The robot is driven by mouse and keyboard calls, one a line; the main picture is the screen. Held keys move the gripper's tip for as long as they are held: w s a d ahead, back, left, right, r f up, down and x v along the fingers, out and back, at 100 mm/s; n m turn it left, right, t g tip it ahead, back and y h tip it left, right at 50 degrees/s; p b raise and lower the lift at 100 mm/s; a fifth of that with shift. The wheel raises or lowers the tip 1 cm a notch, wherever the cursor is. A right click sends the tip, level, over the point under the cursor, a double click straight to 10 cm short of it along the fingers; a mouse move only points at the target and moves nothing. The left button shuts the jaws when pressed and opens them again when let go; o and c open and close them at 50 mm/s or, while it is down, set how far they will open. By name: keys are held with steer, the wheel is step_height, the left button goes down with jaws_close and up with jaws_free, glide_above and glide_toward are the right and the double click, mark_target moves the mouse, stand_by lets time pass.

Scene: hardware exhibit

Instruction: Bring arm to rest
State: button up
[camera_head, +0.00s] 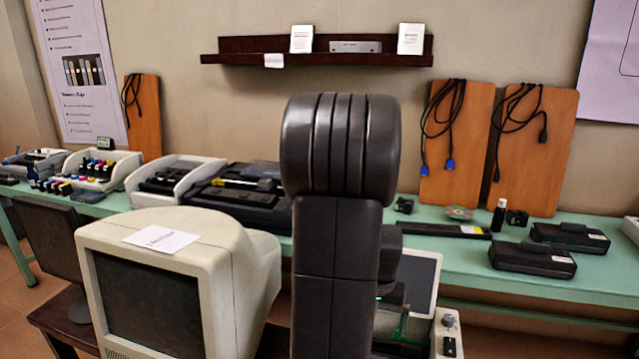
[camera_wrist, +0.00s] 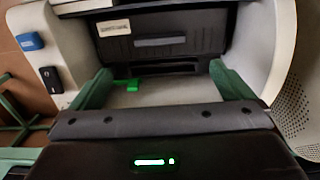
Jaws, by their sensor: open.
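My arm (camera_head: 335,230) stands upright in the middle of the head view, dark and bulky, and hides what is behind it. The gripper itself is hidden in that view. In the wrist view my gripper (camera_wrist: 160,72) shows two dark green fingers spread wide apart. Nothing is held between them. Beyond the fingertips is a dark device (camera_wrist: 160,35) with a pale label and a slot, set between pale casings. A small bright green piece (camera_wrist: 126,84) shows near the left finger.
A beige monitor (camera_head: 170,285) with a paper card stands close on the left of my arm. A pale-framed screen (camera_head: 418,275) is close on the right. Behind runs a green table (camera_head: 450,262) with printers and black devices. A dark shelf (camera_head: 235,59) hangs on the wall.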

step_height(320, 180, up, 10)
steer(key=n+p, duration=0.1)
steer(key=p, duration=0.5)
steer(key=shift+r, duration=0.15)
